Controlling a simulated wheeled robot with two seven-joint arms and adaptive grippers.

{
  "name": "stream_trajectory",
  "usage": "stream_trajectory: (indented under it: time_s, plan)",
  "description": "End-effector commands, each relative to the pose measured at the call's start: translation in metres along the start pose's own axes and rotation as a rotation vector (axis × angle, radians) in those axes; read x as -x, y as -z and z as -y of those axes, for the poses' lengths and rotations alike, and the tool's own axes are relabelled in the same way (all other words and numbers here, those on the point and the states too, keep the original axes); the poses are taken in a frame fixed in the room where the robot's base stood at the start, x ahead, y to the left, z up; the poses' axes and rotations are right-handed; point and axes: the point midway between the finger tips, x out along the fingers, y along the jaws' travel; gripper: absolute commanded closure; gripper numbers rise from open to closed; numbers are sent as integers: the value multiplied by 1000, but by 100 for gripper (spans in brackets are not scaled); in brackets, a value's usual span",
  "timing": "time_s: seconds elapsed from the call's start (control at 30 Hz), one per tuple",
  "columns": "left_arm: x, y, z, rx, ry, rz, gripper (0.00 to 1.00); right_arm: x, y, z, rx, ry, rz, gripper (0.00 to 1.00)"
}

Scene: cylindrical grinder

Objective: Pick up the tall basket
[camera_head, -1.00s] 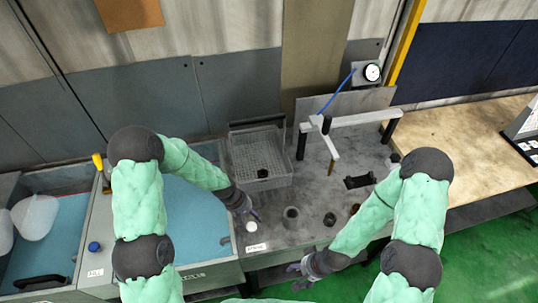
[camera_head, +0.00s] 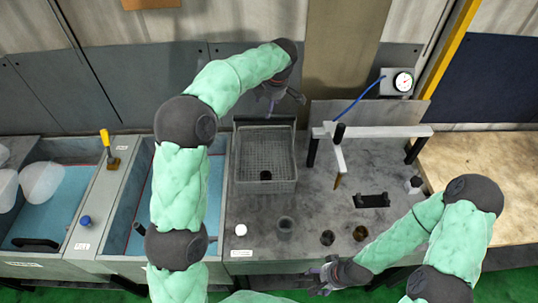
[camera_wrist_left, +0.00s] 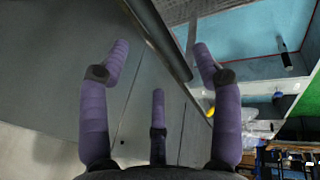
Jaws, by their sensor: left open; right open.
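The tall basket is a grey wire-mesh basket (camera_head: 262,150) standing on the grey worktop, left of the gauge stand, with a dark raised bar along its back edge. A small black part (camera_head: 266,176) lies in it towards the front. My left gripper (camera_head: 279,100) is open and empty above the basket's back edge, near the wall. In the left wrist view its spread fingers (camera_wrist_left: 160,65) hold nothing; a dark bar runs between them, and I cannot tell what it belongs to. My right gripper (camera_head: 322,280) is open and empty at the worktop's front edge, away from the basket.
A white-armed stand (camera_head: 375,131) with a probe is right of the basket. Round holes and a white cap (camera_head: 241,230) are in front. Blue-lined tanks (camera_head: 125,210) lie left; a wooden table (camera_head: 480,175) is right. The wall is close behind.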

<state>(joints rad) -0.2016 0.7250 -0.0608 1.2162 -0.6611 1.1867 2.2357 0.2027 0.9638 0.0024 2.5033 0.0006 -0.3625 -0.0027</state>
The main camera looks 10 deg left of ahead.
Motion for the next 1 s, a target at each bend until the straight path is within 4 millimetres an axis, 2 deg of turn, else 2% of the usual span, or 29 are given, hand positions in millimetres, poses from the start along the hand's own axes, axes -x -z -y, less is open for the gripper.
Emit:
stream_trajectory:
  time_s: [0.03, 0.2, 0.47, 0.8, 1.0]
  plan:
    - [-10, 0, 1, -2, 6, -3, 36, 1, 0, 0, 0, 0, 0, 30]
    - [-34, 0, 0, -3, 4, 0, 36, 3, 0, 1, 0, 0, 0, 30]
    - [-52, 0, -1, -4, 4, 0, 36, 5, 0, 2, 0, 0, 0, 30]
    - [-92, -1, -7, -5, 5, 2, 36, 14, 0, 5, 0, 0, 0, 30]
    - [-98, -1, -7, -4, 2, 3, 36, 15, 0, 5, 0, 0, 0, 30]
